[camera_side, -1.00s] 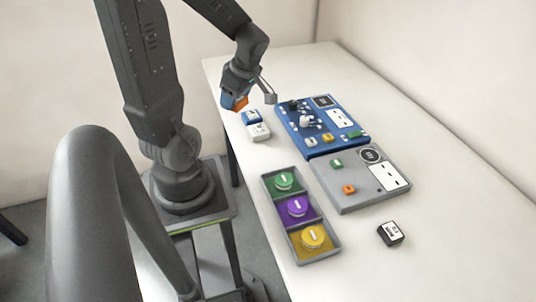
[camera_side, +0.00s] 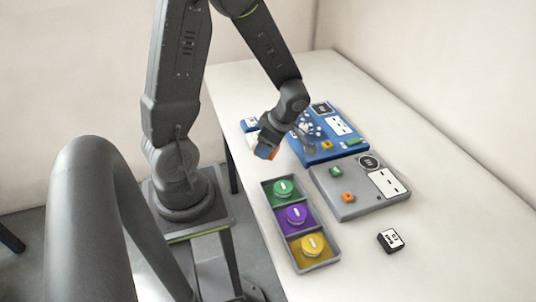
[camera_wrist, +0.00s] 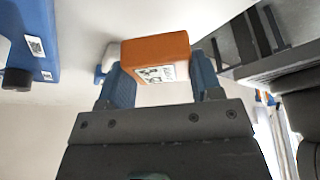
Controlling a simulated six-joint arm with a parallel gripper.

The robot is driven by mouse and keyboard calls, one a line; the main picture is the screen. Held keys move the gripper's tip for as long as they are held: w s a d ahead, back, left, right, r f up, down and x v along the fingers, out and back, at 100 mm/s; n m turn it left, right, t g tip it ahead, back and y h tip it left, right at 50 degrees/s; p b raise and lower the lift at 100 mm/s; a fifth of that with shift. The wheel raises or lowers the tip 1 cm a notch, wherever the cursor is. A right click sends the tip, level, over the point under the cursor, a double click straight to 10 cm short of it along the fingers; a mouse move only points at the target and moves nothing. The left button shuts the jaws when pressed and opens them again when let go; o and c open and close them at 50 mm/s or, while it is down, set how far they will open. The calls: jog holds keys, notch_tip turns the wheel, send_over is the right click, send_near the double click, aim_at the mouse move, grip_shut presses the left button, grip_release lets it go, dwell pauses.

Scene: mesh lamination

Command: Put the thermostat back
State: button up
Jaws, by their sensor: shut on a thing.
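My gripper (camera_side: 267,151) is shut on an orange block (camera_wrist: 157,47) with a white printed label; the block also shows as a small orange patch in the side view (camera_side: 274,154). In the wrist view, blue fingers of my gripper (camera_wrist: 163,75) flank it. The gripper is tilted over the table, left of the blue board (camera_side: 312,158) and behind the three-compartment tray (camera_side: 269,186). I cannot tell for certain that the orange block is the thermostat.
A grey board (camera_side: 345,212) lies beside the blue one. The tray holds green, purple and yellow round pieces. A dark block with a white label (camera_side: 390,240) lies at the front right. A small blue-and-white block (camera_side: 249,124) sits behind my gripper. The table's right side is clear.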

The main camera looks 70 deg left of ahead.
aim_at(268, 164)
jog(key=shift+f, duration=2)
jog(key=shift+f, duration=0.15)
jog(key=o, duration=1)
jog(key=shift+c, duration=0.2)
